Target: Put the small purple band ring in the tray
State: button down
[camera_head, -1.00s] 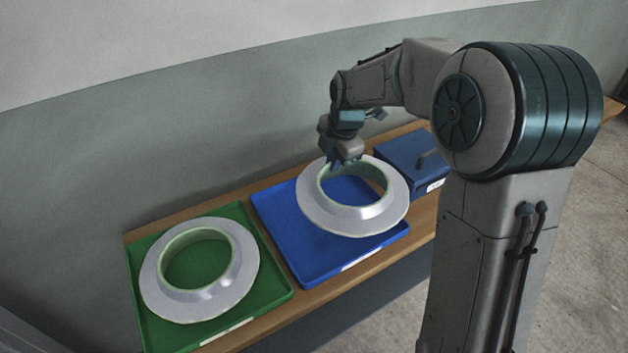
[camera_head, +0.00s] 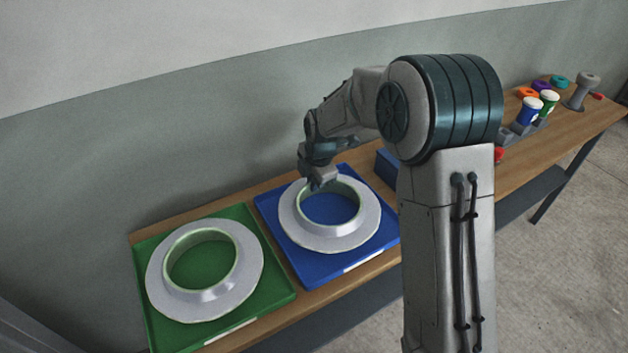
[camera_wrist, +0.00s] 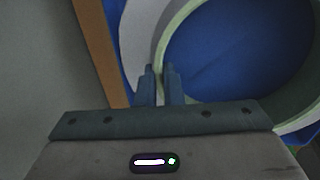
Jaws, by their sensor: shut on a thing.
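A small purple ring (camera_head: 541,85) sits far right on the bench, beside an orange one and a teal one. A blue tray (camera_head: 357,262) and a green tray (camera_head: 283,292) lie on the near-left bench. A large grey flanged ring mould (camera_head: 330,239) with a pale green rim is in or just over the blue tray; contact is unclear. My gripper (camera_head: 321,184) is at its far rim. In the wrist view my gripper (camera_wrist: 160,72) has its fingers either side of the collar wall, shut on this grey mould (camera_wrist: 137,35), not on the purple ring.
Another grey flanged mould (camera_head: 167,289) lies in the green tray. A blue box (camera_head: 387,168) is partly hidden behind my arm. A blue cup (camera_head: 530,111), a green cup (camera_head: 549,102) and a grey spool-like thing (camera_head: 582,91) stand at the right. The wall is close behind.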

jog(key=shift+f, duration=0.15)
jog(key=c, duration=1.6)
grip_release()
jog(key=shift+o, duration=0.2)
jog(key=v, duration=1.2)
jog(key=s+d+m, duration=0.9)
jog(key=s+m, duration=0.3)
jog(key=s, duration=0.1)
jog(key=s+d+m+h, duration=0.1)
jog(key=s+d+m, duration=0.8)
jog(key=s+m, duration=0.3)
jog(key=shift+s+r+m+t+h+b, duration=0.3)
jog(key=shift+s+r+m+b, duration=0.1)
jog(key=shift+r, duration=0.1)
jog(key=shift+w, duration=0.1)
